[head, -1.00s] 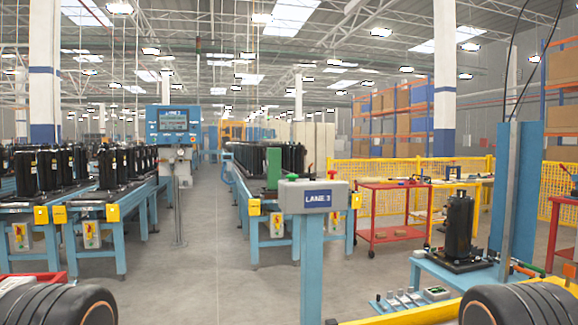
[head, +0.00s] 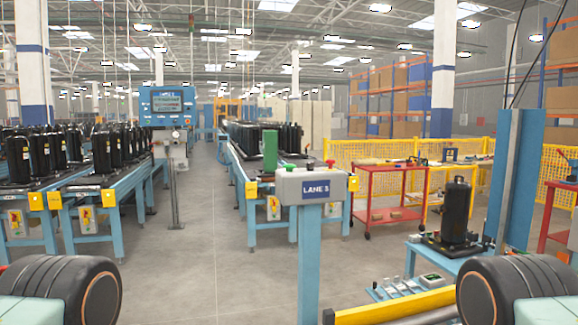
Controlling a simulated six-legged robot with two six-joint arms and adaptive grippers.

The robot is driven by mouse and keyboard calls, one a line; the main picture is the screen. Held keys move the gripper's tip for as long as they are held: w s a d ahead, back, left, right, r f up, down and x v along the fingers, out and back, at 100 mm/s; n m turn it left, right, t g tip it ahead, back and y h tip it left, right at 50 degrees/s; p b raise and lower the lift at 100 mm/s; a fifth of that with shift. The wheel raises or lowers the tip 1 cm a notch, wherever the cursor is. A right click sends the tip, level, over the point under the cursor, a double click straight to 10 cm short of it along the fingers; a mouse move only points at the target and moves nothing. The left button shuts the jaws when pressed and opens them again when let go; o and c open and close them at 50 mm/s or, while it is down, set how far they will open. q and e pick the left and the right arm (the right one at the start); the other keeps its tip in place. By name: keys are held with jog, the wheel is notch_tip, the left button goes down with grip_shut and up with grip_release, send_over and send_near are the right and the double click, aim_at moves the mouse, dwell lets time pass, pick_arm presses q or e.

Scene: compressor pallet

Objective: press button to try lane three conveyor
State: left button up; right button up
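The lane three control box (head: 311,188) is grey with a blue "LANE 3" label, on a light blue post (head: 309,250) ahead of me, right of centre. A green button (head: 280,164) sits on its top left and a red button (head: 330,163) on its top right. The lane three conveyor (head: 240,172) runs away behind it, carrying black compressors (head: 285,138) and a green block-like part (head: 270,150). Neither gripper is in view. Only dark rounded parts of mine show at the lower corners, well short of the box.
A yellow rail (head: 395,307) crosses the lower right before a blue bench with a black compressor (head: 456,212). A red cart (head: 391,196) and yellow fence (head: 365,152) stand behind. Another conveyor (head: 107,190) and a screen post (head: 168,107) are left. Grey floor is open centre-left.

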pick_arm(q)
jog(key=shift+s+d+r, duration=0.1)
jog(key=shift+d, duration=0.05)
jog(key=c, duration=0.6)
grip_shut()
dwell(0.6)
